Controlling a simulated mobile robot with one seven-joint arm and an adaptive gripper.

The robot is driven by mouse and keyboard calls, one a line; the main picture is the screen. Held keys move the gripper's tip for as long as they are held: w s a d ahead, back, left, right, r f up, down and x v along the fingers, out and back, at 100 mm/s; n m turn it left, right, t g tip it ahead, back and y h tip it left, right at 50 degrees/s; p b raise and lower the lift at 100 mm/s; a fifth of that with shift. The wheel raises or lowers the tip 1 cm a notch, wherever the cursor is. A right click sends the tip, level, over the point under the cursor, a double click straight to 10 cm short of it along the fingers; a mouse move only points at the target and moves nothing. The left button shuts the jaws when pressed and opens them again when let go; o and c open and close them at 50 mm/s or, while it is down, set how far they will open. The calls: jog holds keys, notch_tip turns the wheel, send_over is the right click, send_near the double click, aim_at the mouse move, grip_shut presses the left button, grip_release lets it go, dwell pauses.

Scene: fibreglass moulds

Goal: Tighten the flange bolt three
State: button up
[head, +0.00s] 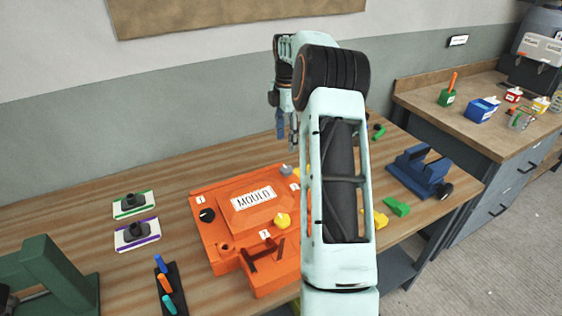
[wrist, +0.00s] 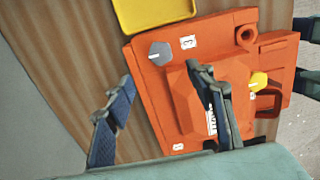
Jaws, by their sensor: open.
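The orange mould (head: 215,240) lies on the wooden bench, with a raised block labelled "MOULD". A grey hexagonal bolt head (wrist: 160,53) with a white line sits at a mould corner beside the label "3" (wrist: 188,42). In the head view this grey bolt (head: 287,169) is at the far edge, close to my arm. A yellow bolt (head: 282,220) and a black one (head: 207,215) sit at other corners. My gripper (wrist: 165,85) is open and empty, its blue fingers apart, with the grey bolt beyond and between them. In the head view my gripper (head: 287,135) hangs above the mould's far side.
A yellow tray (wrist: 150,10) lies beside the mould near the grey bolt. A rack of coloured tools (head: 168,285) and two labelled plates (head: 135,204) are left of the mould. A blue fixture (head: 420,172) and green block (head: 396,206) are right. My arm hides part of the bench.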

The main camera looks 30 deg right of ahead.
aim_at(286, 168)
notch_tip(286, 168, down, 11)
jog(key=shift+r+p, duration=0.1)
jog(key=shift+p, duration=0.5)
jog(key=c, duration=1.2)
jog(key=shift+o, duration=0.2)
